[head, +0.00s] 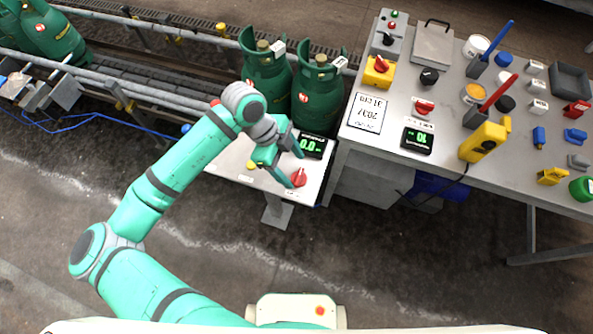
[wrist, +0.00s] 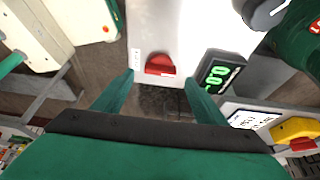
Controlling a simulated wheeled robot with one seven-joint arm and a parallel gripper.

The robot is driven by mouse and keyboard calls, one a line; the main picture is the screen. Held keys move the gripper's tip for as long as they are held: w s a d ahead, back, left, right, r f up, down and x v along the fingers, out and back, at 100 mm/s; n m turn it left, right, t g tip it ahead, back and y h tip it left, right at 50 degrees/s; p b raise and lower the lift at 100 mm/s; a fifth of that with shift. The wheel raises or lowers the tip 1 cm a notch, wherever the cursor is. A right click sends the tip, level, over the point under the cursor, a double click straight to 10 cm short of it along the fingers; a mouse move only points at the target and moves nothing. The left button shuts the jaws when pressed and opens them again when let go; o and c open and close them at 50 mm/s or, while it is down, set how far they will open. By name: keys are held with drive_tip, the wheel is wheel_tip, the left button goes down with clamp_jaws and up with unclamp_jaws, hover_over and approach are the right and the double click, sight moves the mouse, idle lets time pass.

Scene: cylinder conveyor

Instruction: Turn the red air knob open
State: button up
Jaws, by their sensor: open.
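A red knob (head: 299,176) sits on a small grey stand (head: 231,158) beside a black display reading 0.0 (head: 312,145). My gripper (head: 294,170) is open and empty over this stand, close to the knob. In the wrist view the red knob (wrist: 160,64) lies just ahead of and between the two fingertips of my gripper (wrist: 159,77), and I see no contact. Another red knob (head: 424,106) is on the bench beside a display reading 10, and one more (head: 381,64) is on a yellow box. Their labels are too small to read, so I cannot tell which is the air knob.
Green gas cylinders (head: 266,72) stand at the conveyor (head: 170,88) behind the stand. The grey bench (head: 400,150) at right holds tools, cups, switches and a yellow handheld device (head: 482,143). A blue hose (head: 70,122) lies at left. The floor in front is clear.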

sight(298, 175)
drive_tip(key=shift+x, duration=1.9)
drive_tip(key=shift+c, duration=0.3)
drive_tip(key=c, duration=1)
